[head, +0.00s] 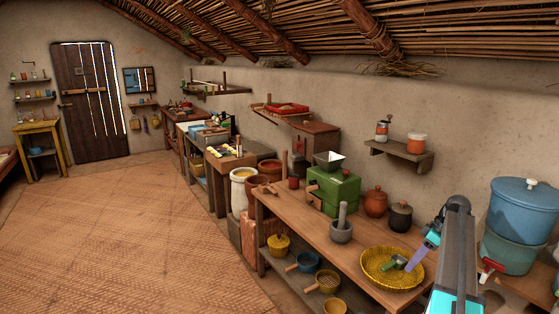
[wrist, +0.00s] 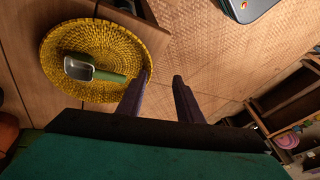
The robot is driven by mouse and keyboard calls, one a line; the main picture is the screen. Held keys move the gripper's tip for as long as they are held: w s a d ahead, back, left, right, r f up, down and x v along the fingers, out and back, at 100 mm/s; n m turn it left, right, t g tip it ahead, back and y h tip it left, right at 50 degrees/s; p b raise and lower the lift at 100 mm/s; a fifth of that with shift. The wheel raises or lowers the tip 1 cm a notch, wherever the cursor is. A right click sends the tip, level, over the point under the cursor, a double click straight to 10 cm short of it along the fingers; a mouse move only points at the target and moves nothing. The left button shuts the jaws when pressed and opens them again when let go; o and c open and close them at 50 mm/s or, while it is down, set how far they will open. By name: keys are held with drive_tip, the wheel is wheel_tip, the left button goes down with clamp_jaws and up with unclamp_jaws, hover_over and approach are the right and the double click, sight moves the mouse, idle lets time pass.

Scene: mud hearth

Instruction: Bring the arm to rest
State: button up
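My gripper (wrist: 162,76) is open in the wrist view, with two dark fingers apart and nothing between them. In the head view my arm comes in at the lower right, and the gripper (head: 414,259) hangs over the right part of a yellow woven tray (head: 372,278). The tray also shows in the wrist view (wrist: 98,33), beside the left finger. A green-handled scoop (wrist: 80,69) with a pale grey head lies in it, apart from the fingers. In the head view the scoop (head: 395,262) is partly hard to make out beside the gripper.
The wooden bench (head: 300,222) holds a stone mortar (head: 342,230), a green mill (head: 333,190) and two lidded pots. A blue water container (head: 522,212) stands to the right of my arm. Pots sit on the shelf below. The matted floor (head: 120,235) at left is clear.

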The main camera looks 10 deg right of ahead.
drive_tip(key=s+a+f+n+g, duration=0.1)
drive_tip(key=a+f+g, duration=0.1)
drive_tip(key=a+f, duration=1.15)
drive_tip(key=a+f+n+g, duration=0.1)
drive_tip(key=a+f+g, duration=0.2)
drive_tip(key=a+f, duration=1)
drive_tip(key=s+a+f+g+h, duration=0.1)
drive_tip(key=s+a+f+g, duration=0.1)
drive_tip(key=s+a+f, duration=0.6)
drive_tip(key=s+a+f+g, duration=0.1)
drive_tip(key=s+a+f, duration=0.3)
drive_tip(key=s+a, duration=0.75)
drive_tip(key=s+a+f+m+h, duration=0.1)
drive_tip(key=s+f+m+h, duration=0.1)
drive_tip(key=s+m, duration=0.2)
drive_tip(key=s+a+f+m+h, duration=0.1)
drive_tip(key=s+m, duration=0.3)
drive_tip(key=s, duration=0.5)
drive_tip(key=shift+s+a+f+m+t+h, duration=0.3)
drive_tip(key=shift+f+m+h, duration=0.1)
drive_tip(key=shift+f, duration=0.45)
